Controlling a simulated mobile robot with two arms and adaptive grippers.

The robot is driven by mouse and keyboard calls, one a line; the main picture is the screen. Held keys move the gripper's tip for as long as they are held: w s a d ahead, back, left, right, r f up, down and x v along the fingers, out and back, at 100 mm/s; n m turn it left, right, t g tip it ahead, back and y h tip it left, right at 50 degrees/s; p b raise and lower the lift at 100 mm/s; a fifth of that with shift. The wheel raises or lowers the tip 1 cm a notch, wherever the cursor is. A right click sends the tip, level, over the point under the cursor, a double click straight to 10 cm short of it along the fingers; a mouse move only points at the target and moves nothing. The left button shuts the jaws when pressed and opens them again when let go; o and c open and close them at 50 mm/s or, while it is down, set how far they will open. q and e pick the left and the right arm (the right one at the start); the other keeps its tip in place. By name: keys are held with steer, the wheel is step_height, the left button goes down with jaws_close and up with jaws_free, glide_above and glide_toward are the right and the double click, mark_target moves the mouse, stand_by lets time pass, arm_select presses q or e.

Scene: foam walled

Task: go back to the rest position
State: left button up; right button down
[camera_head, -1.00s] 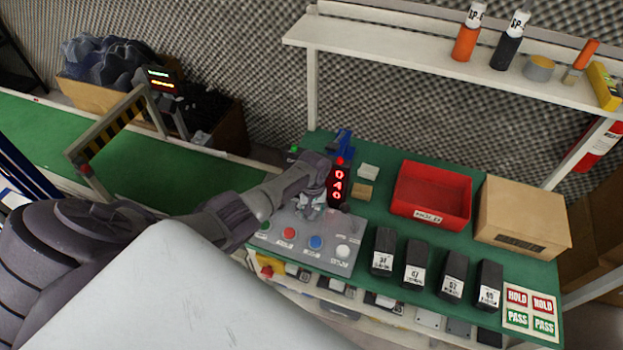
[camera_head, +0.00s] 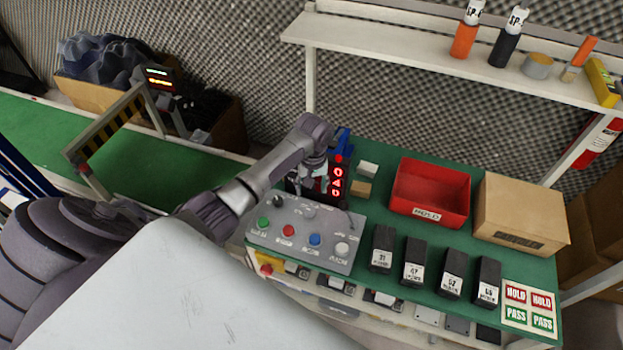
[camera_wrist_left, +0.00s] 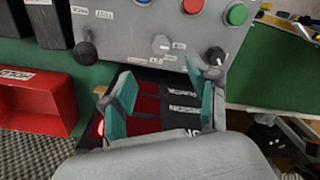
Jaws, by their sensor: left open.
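My left gripper (camera_head: 313,182) is at the back edge of the grey control panel (camera_head: 290,263), just left of a black display with red symbols (camera_head: 337,181). In the left wrist view its two teal-padded fingers (camera_wrist_left: 163,98) are spread apart with nothing between them. Beyond the fingers lies a dark surface with labels, and above it the panel (camera_wrist_left: 165,30) with its knobs and buttons. The gripper looks raised above the table; whether it touches the display, I cannot tell. My right gripper is in neither view.
The green table (camera_head: 385,160) holds a red bin (camera_head: 430,215), a cardboard box (camera_head: 520,215) and several black labelled blocks (camera_head: 413,262). A shelf (camera_head: 420,55) with bottles runs above. A green conveyor (camera_head: 150,165) with a striped gate (camera_head: 110,130) lies left.

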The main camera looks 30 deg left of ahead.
arm_select(q)
steer(key=shift+r, duration=0.3)
